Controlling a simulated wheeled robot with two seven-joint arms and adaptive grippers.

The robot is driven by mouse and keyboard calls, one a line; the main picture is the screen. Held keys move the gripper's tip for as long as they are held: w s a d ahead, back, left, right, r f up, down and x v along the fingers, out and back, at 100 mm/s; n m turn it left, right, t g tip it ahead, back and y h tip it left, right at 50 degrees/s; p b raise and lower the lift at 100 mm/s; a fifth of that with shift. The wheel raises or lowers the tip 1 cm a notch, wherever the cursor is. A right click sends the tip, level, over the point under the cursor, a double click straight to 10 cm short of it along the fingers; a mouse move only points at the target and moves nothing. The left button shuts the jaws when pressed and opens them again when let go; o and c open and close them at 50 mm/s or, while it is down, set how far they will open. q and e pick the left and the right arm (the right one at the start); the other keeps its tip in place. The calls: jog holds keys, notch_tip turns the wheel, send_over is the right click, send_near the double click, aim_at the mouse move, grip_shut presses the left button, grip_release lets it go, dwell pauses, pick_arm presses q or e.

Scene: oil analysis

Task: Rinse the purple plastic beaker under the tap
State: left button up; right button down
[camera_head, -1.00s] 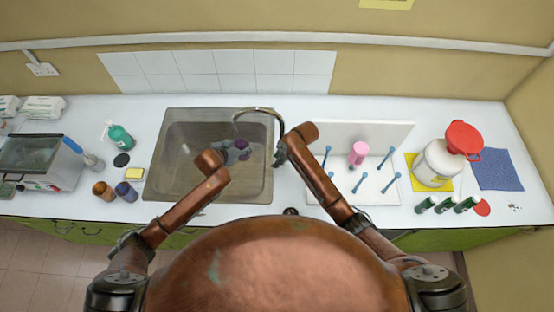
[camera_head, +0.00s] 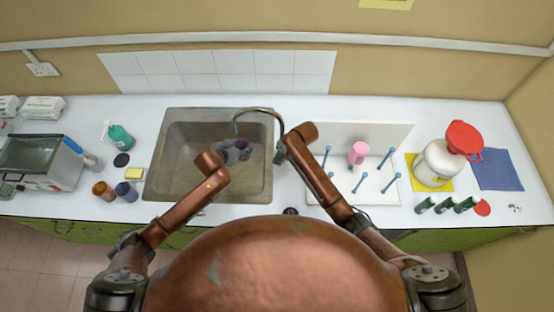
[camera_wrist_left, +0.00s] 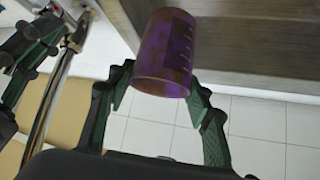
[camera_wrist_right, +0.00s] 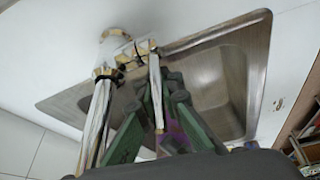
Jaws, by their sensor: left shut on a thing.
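The purple beaker (camera_head: 241,143) is over the sink, close to the tap spout. In the left wrist view the beaker (camera_wrist_left: 180,45) is see-through with darker patches and graduation marks. My left gripper (camera_head: 231,154) is shut on it, one finger on each side. The curved metal tap (camera_head: 262,110) stands at the sink's right side and shows in the left wrist view (camera_wrist_left: 47,102). My right gripper (camera_head: 280,153) is beside it. In the right wrist view its fingers (camera_wrist_right: 157,100) flank a thin metal tap part; whether they grip it is unclear. I see no water running.
The metal sink (camera_head: 160,185) lies below the beaker. A white drying rack (camera_head: 385,186) with blue pegs and a pink beaker (camera_head: 357,153) stands to the right. My arms cross the counter's front edge.

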dwell(0.3)
jog(key=shift+a+f+h, duration=0.15)
jog(key=shift+a+h, duration=0.15)
jog(key=shift+h, duration=0.4)
jog(key=c, duration=2)
grip_release()
jog(key=shift+c, duration=0.2)
jog(key=v, duration=1.2)
jog(key=shift+w, duration=0.15)
